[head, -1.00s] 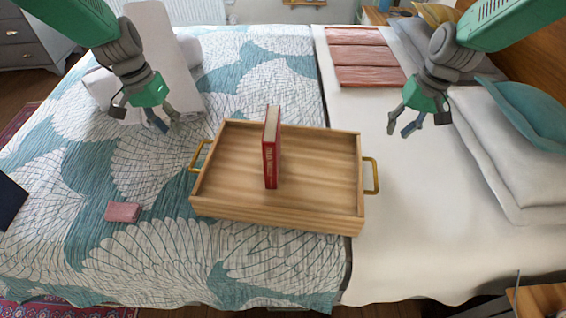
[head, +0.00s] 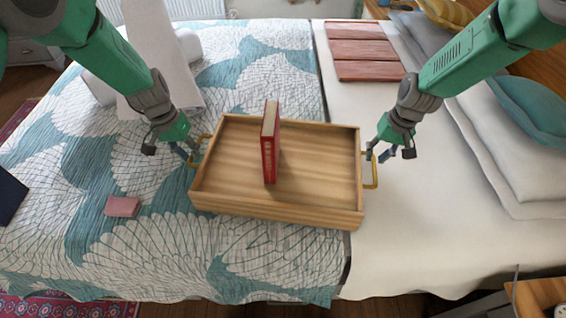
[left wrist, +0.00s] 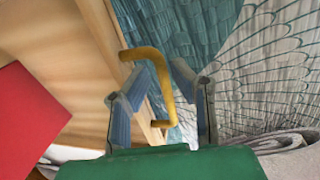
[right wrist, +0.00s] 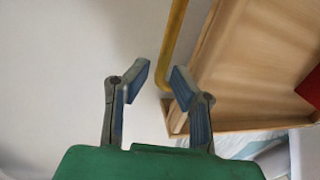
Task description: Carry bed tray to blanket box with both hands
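The wooden bed tray (head: 315,170) lies on the bed, with a red book (head: 270,142) standing upright in it. It has a brass handle at each end. My left gripper (head: 194,154) is at the left handle (head: 200,152); in the left wrist view its open fingers (left wrist: 168,85) have the handle (left wrist: 160,82) between them. My right gripper (head: 376,157) is at the right handle (head: 371,172); in the right wrist view its fingers (right wrist: 160,80) are apart, with the handle (right wrist: 174,45) just beyond and between the tips. No blanket box is identifiable.
A pink item (head: 122,206) lies on the patterned quilt left of the tray. A white rolled or folded piece (head: 160,55) is behind my left gripper. Pillows (head: 510,140) line the right side.

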